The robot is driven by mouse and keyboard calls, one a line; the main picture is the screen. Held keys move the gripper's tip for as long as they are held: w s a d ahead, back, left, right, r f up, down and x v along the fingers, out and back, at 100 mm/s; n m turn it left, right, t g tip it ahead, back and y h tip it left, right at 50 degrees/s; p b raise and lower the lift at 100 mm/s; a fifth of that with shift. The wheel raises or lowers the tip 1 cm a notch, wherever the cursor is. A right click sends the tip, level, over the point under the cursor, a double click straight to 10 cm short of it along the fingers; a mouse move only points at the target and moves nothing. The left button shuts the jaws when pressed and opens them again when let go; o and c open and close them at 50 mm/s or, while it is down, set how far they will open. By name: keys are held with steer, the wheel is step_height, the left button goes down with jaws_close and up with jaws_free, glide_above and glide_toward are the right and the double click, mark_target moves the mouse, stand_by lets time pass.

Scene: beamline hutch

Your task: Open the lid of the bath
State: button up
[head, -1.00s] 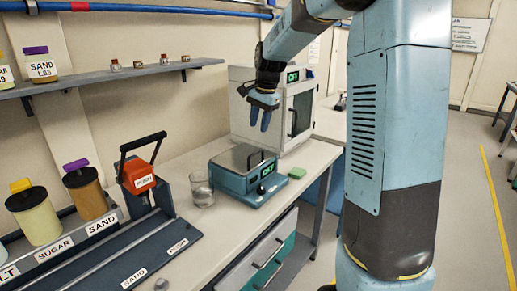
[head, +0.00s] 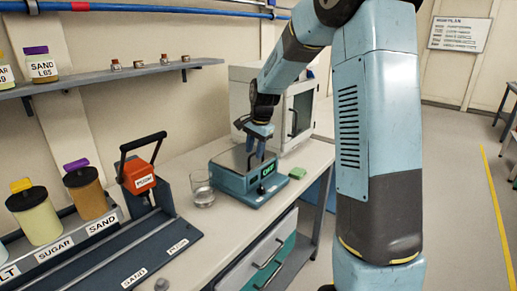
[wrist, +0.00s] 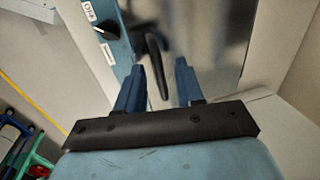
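The bath (head: 236,184) is a teal box on the bench with a lit green display on its front. Its flat metal lid (head: 228,160) lies shut on top. In the wrist view the shiny lid (wrist: 205,40) fills the upper middle, with a black bar handle (wrist: 154,62) on it. My gripper (head: 256,156) points down over the right part of the lid. In the wrist view its blue fingers (wrist: 159,66) are apart, one on each side of the handle in the picture. I cannot tell whether the fingertips are level with the handle or still above it.
A glass beaker (head: 202,190) stands close left of the bath. A green block (head: 297,173) lies to its right. A white cabinet (head: 298,112) stands behind. A lever press (head: 139,177) and labelled jars (head: 87,192) are at the left. A shelf (head: 110,77) runs above.

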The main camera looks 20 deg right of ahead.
steer(key=shift+c, duration=0.2)
jaws_close()
steer(key=shift+r, duration=0.1)
stand_by(1.0)
steer(key=shift+w+d, duration=0.1)
steer(key=shift+d, duration=0.2)
steer(key=shift+r, duration=0.1)
